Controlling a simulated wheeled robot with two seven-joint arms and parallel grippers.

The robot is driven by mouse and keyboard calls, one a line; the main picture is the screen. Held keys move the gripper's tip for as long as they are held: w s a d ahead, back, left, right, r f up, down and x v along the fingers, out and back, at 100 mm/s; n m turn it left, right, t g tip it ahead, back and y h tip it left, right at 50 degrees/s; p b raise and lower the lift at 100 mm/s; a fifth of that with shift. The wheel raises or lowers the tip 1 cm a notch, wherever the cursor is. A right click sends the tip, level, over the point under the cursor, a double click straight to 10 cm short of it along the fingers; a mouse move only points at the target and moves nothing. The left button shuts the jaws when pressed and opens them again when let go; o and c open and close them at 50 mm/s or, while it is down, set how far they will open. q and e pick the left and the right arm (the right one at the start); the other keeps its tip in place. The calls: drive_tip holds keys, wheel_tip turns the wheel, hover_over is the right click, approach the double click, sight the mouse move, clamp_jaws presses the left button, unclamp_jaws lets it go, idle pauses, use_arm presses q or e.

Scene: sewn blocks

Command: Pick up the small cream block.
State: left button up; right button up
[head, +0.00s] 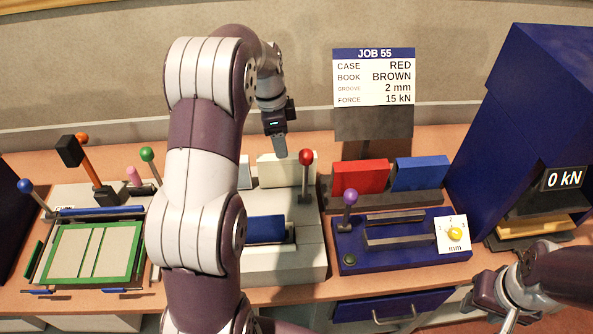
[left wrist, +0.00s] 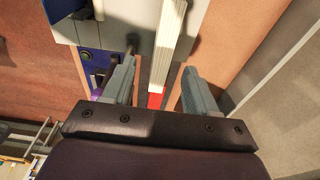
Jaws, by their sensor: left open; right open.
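A cream block (head: 280,171) stands upright on the pale grey machine at the middle of the bench. My left gripper (head: 279,150) is above it, pointing down, with its fingertips close to the block's top edge. In the left wrist view the cream block (left wrist: 171,32) shows as a long pale bar lying between the two open fingers (left wrist: 160,72). I cannot tell whether either finger touches it. My right gripper (head: 503,296) is at the lower right, open, low at the bench's front and away from the block.
A red-knobbed lever (head: 306,158) rises just right of the block. A red block (head: 359,177) and a blue block (head: 420,173) stand in a rack further right. My left arm hides part of the bench, including most of a pale piece (head: 244,173) beside the cream block.

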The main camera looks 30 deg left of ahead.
sight(288, 167)
use_arm(q)
wheel_tip(288, 167, down, 4)
drive_tip(key=shift+b, duration=0.9)
drive_tip(key=shift+w+d+f, duration=0.6)
drive_tip(key=shift+w+f, duration=0.05)
drive_tip(key=shift+f, duration=0.2)
drive_tip(key=shift+w+d+f+p, duration=0.1)
drive_tip(key=shift+f+p, duration=0.25)
drive_tip(key=shift+p, duration=0.05)
drive_tip(key=f, duration=0.1)
drive_tip(key=f+p, duration=0.1)
drive_tip(key=f, duration=0.2)
drive_tip(key=shift+s+a+p, duration=0.2)
drive_tip(key=shift+a+p, duration=0.05)
drive_tip(key=shift+p, duration=0.1)
drive_tip(key=shift+w+f, duration=0.1)
drive_tip(key=shift+f, duration=0.25)
drive_tip(key=shift+w+d, duration=0.15)
drive_tip(key=shift+d, duration=0.05)
drive_tip(key=c, duration=1)
drive_tip(key=shift+a, duration=0.1)
clamp_jaws()
use_arm(e)
drive_tip(key=shift+w+d+f, duration=0.15)
drive_tip(key=shift+w+f, duration=0.15)
drive_tip(key=shift+f, duration=0.45)
use_arm(q)
drive_tip(key=shift+r, duration=0.1)
